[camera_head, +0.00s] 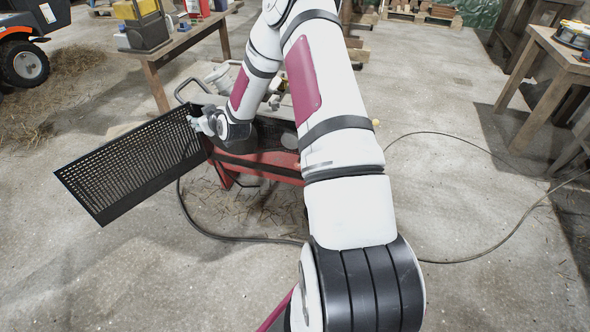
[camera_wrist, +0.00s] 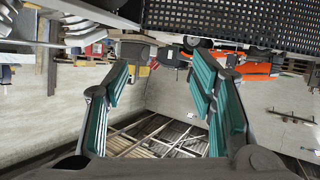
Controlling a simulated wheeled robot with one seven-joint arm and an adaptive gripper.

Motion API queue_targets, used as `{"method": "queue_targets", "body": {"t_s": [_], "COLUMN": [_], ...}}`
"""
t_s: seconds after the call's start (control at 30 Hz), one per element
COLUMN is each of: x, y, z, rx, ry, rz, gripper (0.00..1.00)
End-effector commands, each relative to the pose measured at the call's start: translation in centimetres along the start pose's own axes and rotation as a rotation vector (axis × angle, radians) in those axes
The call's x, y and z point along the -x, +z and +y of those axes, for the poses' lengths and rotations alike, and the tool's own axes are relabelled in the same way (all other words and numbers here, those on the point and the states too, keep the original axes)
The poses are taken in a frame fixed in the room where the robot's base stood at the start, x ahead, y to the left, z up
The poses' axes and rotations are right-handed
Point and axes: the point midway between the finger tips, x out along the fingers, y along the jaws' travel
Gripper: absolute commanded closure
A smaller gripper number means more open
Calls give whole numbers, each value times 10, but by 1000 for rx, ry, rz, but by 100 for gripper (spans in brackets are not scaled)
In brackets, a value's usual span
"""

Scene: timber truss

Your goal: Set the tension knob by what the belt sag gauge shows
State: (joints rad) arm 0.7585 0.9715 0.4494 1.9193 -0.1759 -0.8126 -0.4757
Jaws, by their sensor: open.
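A red machine (camera_head: 262,166) stands on the floor in the middle of the head view, largely covered by my arm. Its black perforated guard (camera_head: 130,168) is swung out to the left. The guard also crosses the top right of the wrist view (camera_wrist: 235,20). My gripper (camera_wrist: 160,78) shows teal pads spread wide apart, with nothing between them. In the head view my arm's end is over the machine, close to the guard's inner edge. Grey ribbed parts (camera_wrist: 82,27) show at the wrist view's top left. I cannot make out the tension knob or the belt sag gauge.
A wooden bench (camera_head: 185,40) with a yellow and grey case (camera_head: 140,22) stands behind the machine. Another wooden table (camera_head: 560,55) is at the right. A dark hose (camera_head: 480,258) loops across the floor. An orange vehicle (camera_head: 20,45) is at the far left. The front floor is clear.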

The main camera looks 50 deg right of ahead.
Motion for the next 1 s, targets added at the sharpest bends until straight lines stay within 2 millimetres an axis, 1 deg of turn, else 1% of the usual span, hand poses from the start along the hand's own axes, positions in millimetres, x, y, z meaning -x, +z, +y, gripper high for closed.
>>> {"method": "queue_targets", "body": {"t_s": [0.03,0.17,0.2,0.27,0.3,0.37,0.4,0.47,0.5,0.57,0.6,0.67,0.7,0.8,0.9,1.0], "x": [-14,-34,-39,-43,-45,-46,-45,-42,-38,-31,-26,-15,-8,9,23,30], "y": [29,79,96,121,139,166,185,214,235,265,286,315,332,370,394,405], "z": [10,37,46,59,68,80,89,101,108,119,124,131,136,141,143,144], "rx": [-31,-92,-110,-139,-156,-184,-199,-225,-239,-261,-273,-289,-297,-312,-317,-320], "ry": [32,131,166,223,265,329,376,450,502,582,636,717,769,879,956,995], "rz": [22,98,119,150,169,195,212,233,244,260,267,276,280,282,281,280], "gripper": [49,49,49,49,49,49,49,49,49,49,49,49,49,49,49,49]}}
